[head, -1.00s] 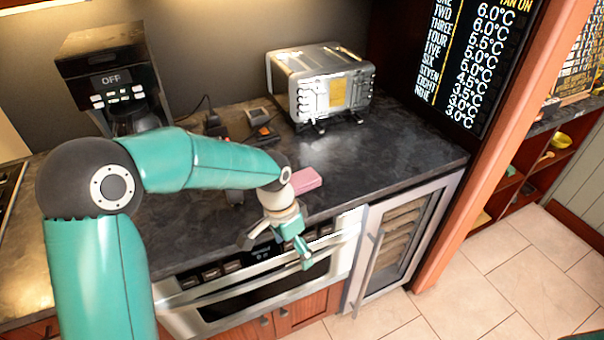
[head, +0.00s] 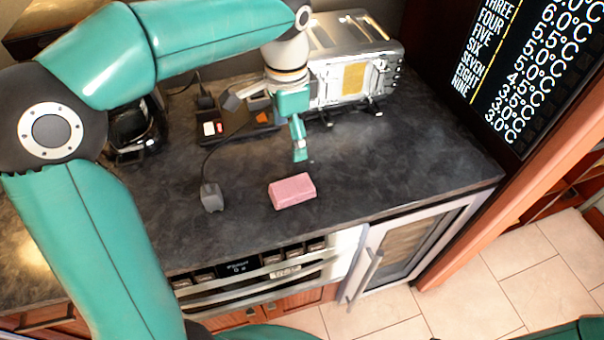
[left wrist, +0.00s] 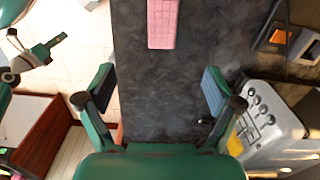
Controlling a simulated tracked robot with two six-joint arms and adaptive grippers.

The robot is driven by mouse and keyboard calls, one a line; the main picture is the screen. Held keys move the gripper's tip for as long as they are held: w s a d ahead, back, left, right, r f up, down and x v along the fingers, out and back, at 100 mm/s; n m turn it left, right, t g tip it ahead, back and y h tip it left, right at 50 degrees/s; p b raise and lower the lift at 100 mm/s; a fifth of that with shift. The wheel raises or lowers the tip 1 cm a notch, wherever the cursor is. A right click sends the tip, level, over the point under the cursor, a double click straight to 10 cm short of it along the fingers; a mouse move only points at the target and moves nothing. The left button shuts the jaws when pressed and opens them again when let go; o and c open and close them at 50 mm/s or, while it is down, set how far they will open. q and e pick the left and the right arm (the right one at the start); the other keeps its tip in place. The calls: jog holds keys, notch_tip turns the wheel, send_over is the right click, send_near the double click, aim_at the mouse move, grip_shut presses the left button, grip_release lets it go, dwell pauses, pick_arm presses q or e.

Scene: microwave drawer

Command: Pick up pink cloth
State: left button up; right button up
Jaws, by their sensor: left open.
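The pink cloth (head: 292,191), a small folded block, lies flat on the dark counter near its front edge. It also shows at the top middle of the left wrist view (left wrist: 162,22), partly cut off. My left gripper (head: 266,128) is open and empty above the counter, in front of the toaster and behind the cloth. In the left wrist view its fingers (left wrist: 158,82) are spread wide, with bare counter between them and the cloth ahead, apart from them. What looks like my right gripper (left wrist: 38,56) shows small at the left wrist view's upper left; its jaws are unclear.
A silver toaster (head: 352,72) stands at the back, close to my left gripper. A grey plug (head: 211,197) with a cord lies left of the cloth. A coffee maker (head: 135,128) is partly hidden behind my arm. The counter (head: 390,165) right of the cloth is clear.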

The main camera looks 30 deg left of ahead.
pick_arm(q)
send_over(292, 186)
jog(key=f, duration=1.1)
jog(key=shift+s, duration=0.4)
jog(key=f, duration=0.1)
jog(key=f+p, duration=0.1)
jog(key=f, duration=0.2)
jog(key=shift+w+f, duration=0.1)
jog(key=shift+w, duration=0.2)
jog(key=shift+f, duration=0.55)
jog(key=c, duration=1.1)
jog(key=shift+c, duration=0.2)
jog(key=shift+r, duration=0.1)
notch_tip(292, 186, up, 20)
